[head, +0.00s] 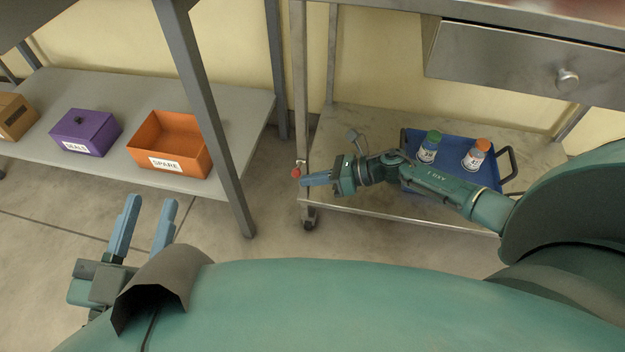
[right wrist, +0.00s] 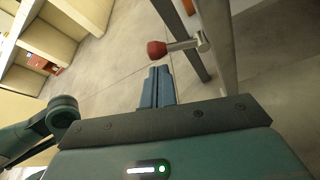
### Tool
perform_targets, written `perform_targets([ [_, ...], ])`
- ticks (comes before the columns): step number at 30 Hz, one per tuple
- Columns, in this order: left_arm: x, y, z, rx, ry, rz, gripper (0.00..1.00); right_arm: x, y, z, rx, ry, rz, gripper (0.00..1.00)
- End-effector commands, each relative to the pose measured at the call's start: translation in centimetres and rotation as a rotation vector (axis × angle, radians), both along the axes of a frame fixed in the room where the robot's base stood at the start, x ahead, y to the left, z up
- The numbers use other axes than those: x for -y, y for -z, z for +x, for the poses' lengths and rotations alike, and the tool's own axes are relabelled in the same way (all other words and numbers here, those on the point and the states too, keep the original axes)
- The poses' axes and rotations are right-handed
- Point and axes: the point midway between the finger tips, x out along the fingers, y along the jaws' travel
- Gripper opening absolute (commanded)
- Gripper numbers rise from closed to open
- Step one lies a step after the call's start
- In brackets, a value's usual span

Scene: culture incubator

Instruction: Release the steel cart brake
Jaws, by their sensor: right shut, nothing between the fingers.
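The steel cart (head: 430,212) stands at the right, with a drawer on top and a lower shelf. A brake lever with a red knob (head: 296,171) sticks out from its left front leg. In the right wrist view the red knob (right wrist: 157,49) sits on a short metal rod fixed to the leg. My right gripper (head: 303,180) is shut and empty, its fingertips close by the knob. In the right wrist view the shut fingers (right wrist: 160,72) point at the space just below the knob; I cannot tell whether they touch. My left gripper (head: 152,200) is open and empty, low at the left.
A blue tray (head: 408,138) with two capped bottles sits on the cart's lower shelf, behind my right arm. At the left, a grey shelf (head: 225,118) holds an orange SPARE bin (head: 148,133), a purple box (head: 90,128) and a cardboard box (head: 15,117). Open floor lies between.

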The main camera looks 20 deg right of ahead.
Motion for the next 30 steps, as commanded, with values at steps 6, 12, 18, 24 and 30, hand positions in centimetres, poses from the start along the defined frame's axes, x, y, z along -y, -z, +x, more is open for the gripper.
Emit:
perform_targets([
  [6, 0.0, -0.4, 0.0, 0.006, 0.002, 0.002, 0.33, 0.0, -0.2, 0.0, 0.003, 0.000, -0.002, 0.00],
  [12, 0.0, -1.1, 0.0, 0.006, 0.003, 0.003, 0.33, 0.0, -1.2, 0.0, 0.003, 0.000, -0.002, 0.00],
  [18, 0.1, -1.4, 0.0, 0.006, 0.005, 0.001, 0.33, -0.1, -1.7, 0.0, 0.004, -0.001, 0.000, 0.00],
  [24, 0.1, -1.3, -0.1, 0.004, 0.006, 0.000, 0.33, -0.1, -1.8, 0.1, 0.006, 0.000, 0.001, 0.00],
  [30, 0.1, -1.2, -0.2, 0.010, 0.001, 0.014, 0.33, -0.2, -1.8, 0.1, 0.008, 0.000, 0.002, 0.00],
])
